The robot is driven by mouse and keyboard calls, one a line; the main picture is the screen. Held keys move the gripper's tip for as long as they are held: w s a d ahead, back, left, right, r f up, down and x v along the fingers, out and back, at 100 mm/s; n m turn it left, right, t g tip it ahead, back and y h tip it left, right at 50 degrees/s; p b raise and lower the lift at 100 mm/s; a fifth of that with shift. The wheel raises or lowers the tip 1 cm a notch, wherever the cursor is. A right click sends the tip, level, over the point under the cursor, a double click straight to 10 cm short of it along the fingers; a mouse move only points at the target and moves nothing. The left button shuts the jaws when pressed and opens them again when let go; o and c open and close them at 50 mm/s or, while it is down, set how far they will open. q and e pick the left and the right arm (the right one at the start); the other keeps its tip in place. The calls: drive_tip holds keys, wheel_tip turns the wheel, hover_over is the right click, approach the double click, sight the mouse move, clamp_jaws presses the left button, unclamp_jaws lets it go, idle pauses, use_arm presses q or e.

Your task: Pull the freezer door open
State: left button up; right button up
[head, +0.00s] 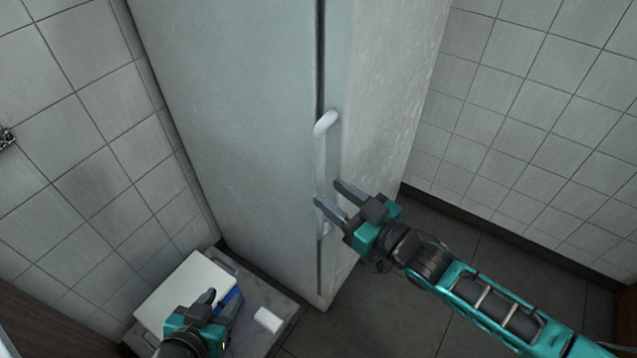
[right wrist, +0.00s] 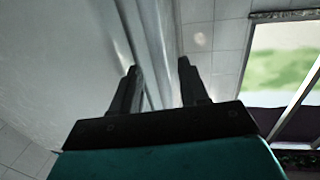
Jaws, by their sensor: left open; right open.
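The freezer (head: 230,110) is a tall pale unit in the middle of the head view. A dark, narrow vertical seam runs down it, and its door looks shut. A long white handle (head: 321,150) stands upright beside the seam. My right gripper (head: 328,193) is open at the lower part of the handle, with its fingertips on either side of it; contact is unclear. In the right wrist view my right gripper (right wrist: 158,66) shows both fingers apart, with pale vertical edges behind them. My left gripper (head: 223,299) is open, low at the left, away from the handle.
A low grey surface (head: 262,290) at the bottom left carries a white board (head: 188,283), a blue item (head: 232,300) and a small white block (head: 268,320). Tiled walls stand on both sides. Dark floor (head: 400,310) is clear at the lower right.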

sight(323, 188)
drive_tip(key=shift+x, duration=2.35)
clamp_jaws()
